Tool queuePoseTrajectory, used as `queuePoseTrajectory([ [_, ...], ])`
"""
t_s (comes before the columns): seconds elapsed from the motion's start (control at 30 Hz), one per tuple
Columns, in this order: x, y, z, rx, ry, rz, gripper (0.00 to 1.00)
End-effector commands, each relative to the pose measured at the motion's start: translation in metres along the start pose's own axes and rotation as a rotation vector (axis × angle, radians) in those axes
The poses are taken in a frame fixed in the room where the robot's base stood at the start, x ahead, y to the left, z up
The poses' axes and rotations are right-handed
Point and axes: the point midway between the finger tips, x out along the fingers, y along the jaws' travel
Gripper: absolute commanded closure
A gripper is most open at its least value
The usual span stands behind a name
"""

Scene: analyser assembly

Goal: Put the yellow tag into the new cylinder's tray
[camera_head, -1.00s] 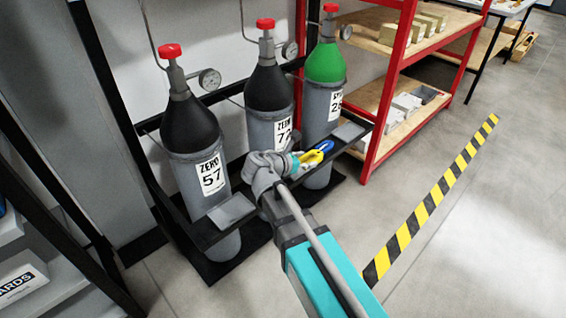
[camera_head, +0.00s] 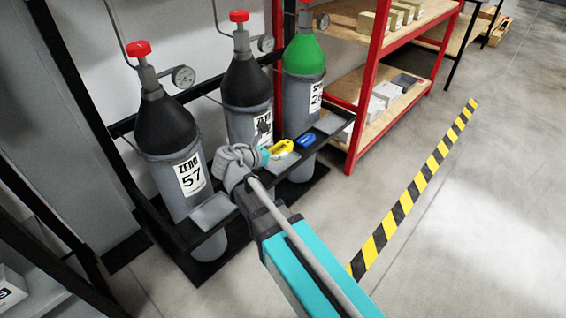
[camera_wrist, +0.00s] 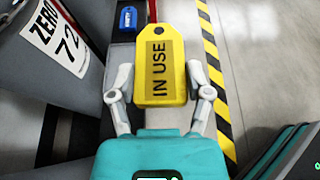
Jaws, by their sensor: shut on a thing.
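The yellow tag (camera_head: 284,147) is between the fingers of my gripper (camera_head: 264,153), at the middle of the black rack's front ledge. In the wrist view my gripper (camera_wrist: 160,82) is shut on the yellow tag (camera_wrist: 160,65), which reads "IN USE" and has a red strap at its hole. Whether the tag touches the ledge, I cannot tell. A grey tray (camera_head: 213,211) is in front of the ZERO 57 cylinder (camera_head: 172,150). Another grey tray (camera_head: 330,124) is near the green-topped cylinder (camera_head: 303,85). The ledge before the middle cylinder (camera_head: 247,95) is partly hidden by my gripper.
A blue tag (camera_head: 305,140) lies on the ledge just right of the yellow one; it also shows in the wrist view (camera_wrist: 128,18). A red-framed shelf (camera_head: 368,80) stands to the right. The floor beyond the striped tape (camera_head: 412,190) is clear.

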Motion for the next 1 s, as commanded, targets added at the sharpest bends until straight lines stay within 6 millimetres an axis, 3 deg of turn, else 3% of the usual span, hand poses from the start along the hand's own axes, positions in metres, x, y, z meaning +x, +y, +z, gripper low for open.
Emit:
queuePoseTrajectory([
  [0.4, 0.006, 0.003, -0.038, 0.000, -0.001, 0.000, 0.80],
  [1.0, 0.011, 0.010, -0.041, -0.001, -0.001, 0.001, 0.80],
])
